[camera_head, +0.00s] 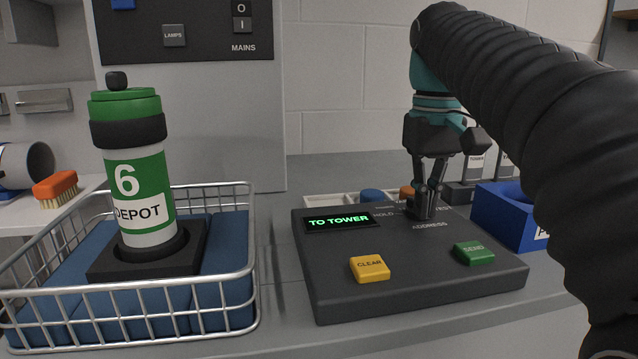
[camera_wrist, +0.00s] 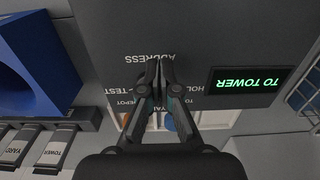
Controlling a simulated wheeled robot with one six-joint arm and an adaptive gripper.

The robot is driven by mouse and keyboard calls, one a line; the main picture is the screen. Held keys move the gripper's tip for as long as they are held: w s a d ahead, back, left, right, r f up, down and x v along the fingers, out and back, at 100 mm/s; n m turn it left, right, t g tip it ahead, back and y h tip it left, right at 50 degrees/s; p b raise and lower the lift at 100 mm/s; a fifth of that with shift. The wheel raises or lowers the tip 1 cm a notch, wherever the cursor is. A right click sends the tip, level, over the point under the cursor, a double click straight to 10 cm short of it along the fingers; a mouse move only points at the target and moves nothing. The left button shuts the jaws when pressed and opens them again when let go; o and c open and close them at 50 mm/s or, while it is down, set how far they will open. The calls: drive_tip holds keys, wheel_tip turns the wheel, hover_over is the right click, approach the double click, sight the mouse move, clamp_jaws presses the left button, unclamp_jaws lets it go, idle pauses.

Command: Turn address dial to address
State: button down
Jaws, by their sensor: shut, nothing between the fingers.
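A dark sloped control panel (camera_head: 330,270) stands on the counter. Its lit display (camera_head: 338,220) reads "TO TOWER" in green and shows upside down in the wrist view (camera_wrist: 245,87). My gripper (camera_head: 424,212) points down at the panel's upper right, above the word "ADDRESS" (camera_head: 430,225). Its fingers are shut with nothing between them; they also show in the wrist view (camera_wrist: 159,68). The address dial is hidden by the fingers in both views. The labels around it are partly covered; "HOLD" and "TEST" can be read. I cannot tell whether the fingertips touch the dial.
A yellow "CLEAR" button (camera_head: 370,269) and green "SEND" button (camera_head: 474,253) sit on the panel's front. A wire basket (camera_head: 130,290) at left holds a green-and-white "6 DEPOT" carrier (camera_head: 139,190). A blue box (camera_head: 507,222) stands right of the panel, close to my arm.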

drive_tip(key=shift+w+d+p, duration=0.1)
drive_tip(key=shift+w+p, duration=0.5)
idle(1.1)
drive_tip(key=shift+d+p, duration=0.1)
drive_tip(key=shift+p, duration=0.35)
drive_tip(key=shift+s, duration=0.1)
drive_tip(key=shift+s+r, duration=0.1)
drive_tip(key=shift+s, duration=0.2)
wheel_tip(320, 180, up, 2)
drive_tip(key=shift+r+p, duration=0.2)
drive_tip(key=shift+p, duration=0.65)
wheel_tip(320, 180, up, 3)
drive_tip(key=shift+r, duration=0.2)
drive_tip(key=shift+s, duration=0.15)
